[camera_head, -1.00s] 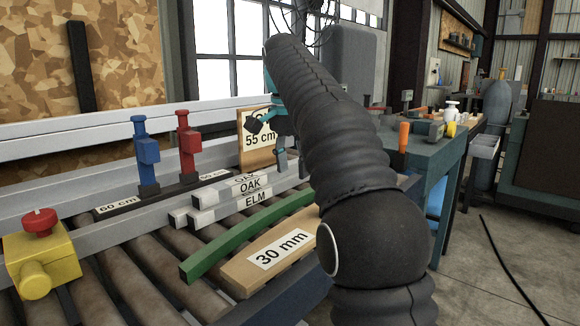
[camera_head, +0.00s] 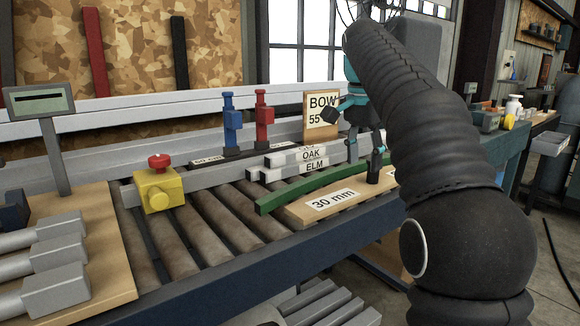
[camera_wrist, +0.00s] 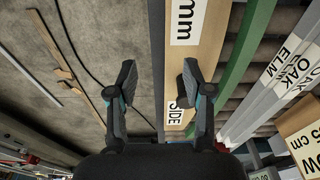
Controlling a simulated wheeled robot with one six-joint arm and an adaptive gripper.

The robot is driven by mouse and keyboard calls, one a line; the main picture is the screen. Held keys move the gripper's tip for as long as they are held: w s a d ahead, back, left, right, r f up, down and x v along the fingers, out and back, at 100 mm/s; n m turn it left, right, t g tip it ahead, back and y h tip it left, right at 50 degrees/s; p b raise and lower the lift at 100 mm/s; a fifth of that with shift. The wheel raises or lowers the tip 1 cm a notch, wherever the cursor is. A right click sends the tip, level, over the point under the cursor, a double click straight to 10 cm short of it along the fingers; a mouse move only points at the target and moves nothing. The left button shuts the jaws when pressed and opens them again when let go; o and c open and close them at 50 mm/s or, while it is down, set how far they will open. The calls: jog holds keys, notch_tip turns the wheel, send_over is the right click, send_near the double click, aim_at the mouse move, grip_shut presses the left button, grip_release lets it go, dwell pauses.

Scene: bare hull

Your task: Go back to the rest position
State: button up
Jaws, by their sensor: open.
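My gripper (camera_head: 353,140) is at the right end of the roller bench, partly hidden behind my dark arm in the head view. In the wrist view my gripper (camera_wrist: 157,82) has its two fingers spread wide, with nothing between them. A wooden board marked "30 mm" (camera_head: 300,215) lies on the rollers below it. In the wrist view the board (camera_wrist: 198,50) runs past the right finger, with bare floor under the left finger. I cannot tell exactly how high the gripper is above the board.
A green strip (camera_head: 290,192) and the OAK and ELM bars (camera_head: 272,178) lie behind the board. The blue clamp (camera_head: 231,120), red clamp (camera_head: 264,118) and BOW board (camera_head: 309,130) stand upright. A yellow block with a red knob (camera_head: 160,190) sits left. Rollers (camera_head: 215,212) between are bare.

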jog(key=s+f+n+t, duration=0.1)
jog(key=s+f+n, duration=0.25)
jog(key=s, duration=0.45)
jog(key=s+f+n+t, duration=0.2)
jog(key=s+f, duration=0.2)
jog(key=s, duration=0.3)
jog(key=s+f+n+t+y, duration=0.1)
jog(key=s+f+n, duration=0.4)
jog(key=s+f, duration=0.9)
jog(key=shift+d+f+t, duration=0.15)
jog(key=shift+f+t, duration=0.15)
jog(key=shift+f, duration=0.65)
